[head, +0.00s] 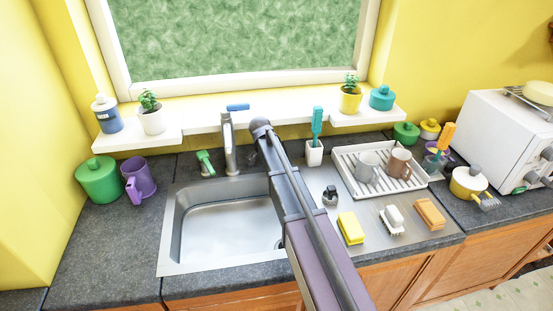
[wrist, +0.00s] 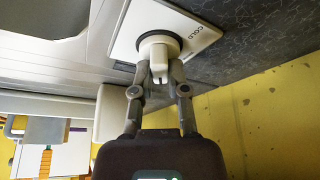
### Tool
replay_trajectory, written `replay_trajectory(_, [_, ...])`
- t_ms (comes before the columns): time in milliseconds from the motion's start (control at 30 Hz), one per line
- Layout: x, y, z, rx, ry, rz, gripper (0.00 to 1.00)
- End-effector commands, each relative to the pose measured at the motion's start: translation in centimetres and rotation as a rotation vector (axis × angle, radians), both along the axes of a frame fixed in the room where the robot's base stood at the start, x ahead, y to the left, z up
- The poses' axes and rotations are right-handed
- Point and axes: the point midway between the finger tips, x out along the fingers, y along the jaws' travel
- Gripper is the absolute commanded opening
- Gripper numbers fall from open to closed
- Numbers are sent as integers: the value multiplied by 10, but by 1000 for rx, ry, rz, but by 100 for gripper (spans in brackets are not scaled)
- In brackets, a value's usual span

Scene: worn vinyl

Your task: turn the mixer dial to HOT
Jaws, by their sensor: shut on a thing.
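The mixer dial (wrist: 158,48) is a pale round knob with a dark ring and a narrow raised grip, on a white plate (wrist: 122,46). The word COLD shows on the plate right of the dial in the wrist view. I see no HOT label there, and I cannot tell where the dial points. My gripper (wrist: 159,73) is shut on the dial's raised grip, one finger on each side. In the head view my arm crosses the sink's right side; I cannot make out my gripper or the dial there.
The steel sink (head: 174,250) and faucet (head: 230,145) lie left of my arm. The window sill (head: 280,117) is behind.

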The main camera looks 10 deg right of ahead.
Motion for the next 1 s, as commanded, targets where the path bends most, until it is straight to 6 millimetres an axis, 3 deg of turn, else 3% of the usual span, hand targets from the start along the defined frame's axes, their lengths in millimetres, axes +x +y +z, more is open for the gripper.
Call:
replay_trajectory(533, [-1, 0, -1, 3, 3, -36, 0])
replay_trajectory(567, [-1, 0, -1, 3, 3, -36, 29])
replay_trajectory(633, [-1, 0, -1, 2, 3, -36, 50])
replay_trajectory(667, [-1, 0, 0, 2, 3, -35, 54])
replay_trajectory(1000, [0, 0, 0, 1, 2, -35, 54])
